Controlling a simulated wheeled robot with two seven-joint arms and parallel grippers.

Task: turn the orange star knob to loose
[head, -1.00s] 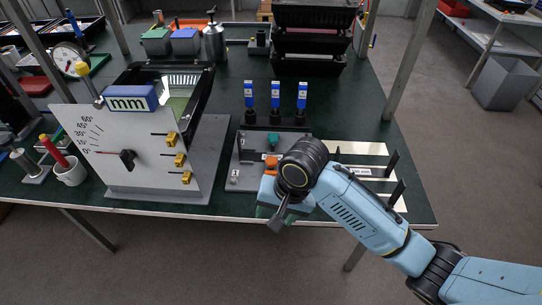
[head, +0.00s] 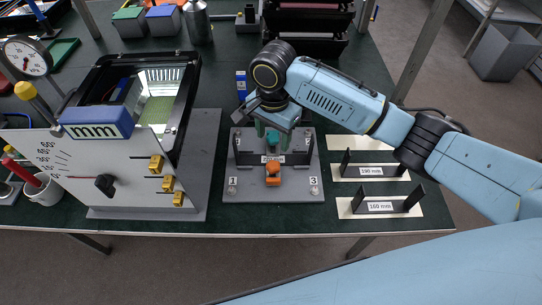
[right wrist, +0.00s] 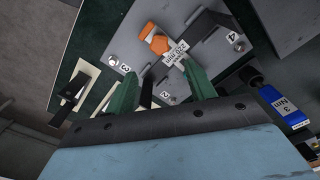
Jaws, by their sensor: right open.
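The orange star knob (head: 273,170) sits on the front middle of a grey fixture plate (head: 244,190), just in front of a small white label. It also shows in the right wrist view (right wrist: 157,40), beyond the fingertips. My right gripper (head: 273,132) is over the back half of the plate, behind the orange knob and apart from it. In the right wrist view its two green fingers (right wrist: 160,69) are spread with nothing held between them. My left gripper is out of view.
Dark upright brackets stand on the plate on both sides. To the right are white strips with black posts, one labelled 160 mm (head: 379,206). To the left is a panel with a black knob (head: 104,185) and an open housing (head: 175,100).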

